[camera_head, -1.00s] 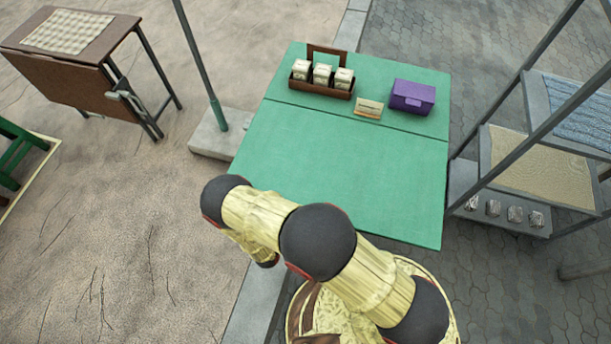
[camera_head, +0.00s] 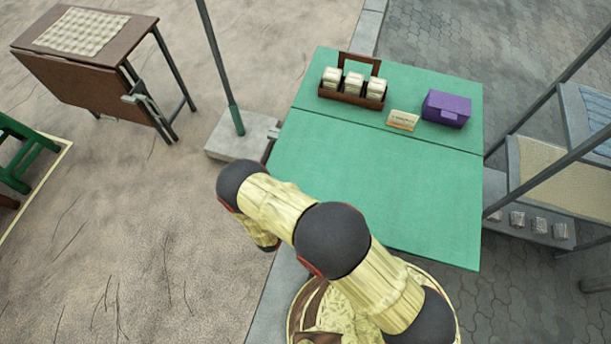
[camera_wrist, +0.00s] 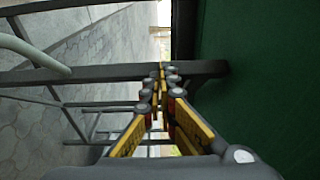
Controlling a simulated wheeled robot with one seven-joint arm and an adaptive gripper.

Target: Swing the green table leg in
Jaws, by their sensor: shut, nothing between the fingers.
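The green table (camera_head: 370,185) stands in the middle of the head view, with a seam across its flat top. Its legs are hidden under the top in that view. In the wrist view a dark green surface (camera_wrist: 270,70) fills the right side. A dark grey bar (camera_wrist: 100,73) crosses behind the fingertips and meets that green surface; I cannot tell for sure whether it is the leg. My gripper (camera_wrist: 160,75) is shut and empty, its tips in front of the bar. I cannot tell whether they touch. My arm hides the gripper in the head view.
A brown caddy with boxes (camera_head: 352,95), a small card (camera_head: 402,121) and a purple box (camera_head: 446,108) stand on the table's far part. A pole on a stone base (camera_head: 225,140) is left, a grey shelf rack (camera_head: 535,210) right. A brown folding table (camera_head: 85,85) is farther left.

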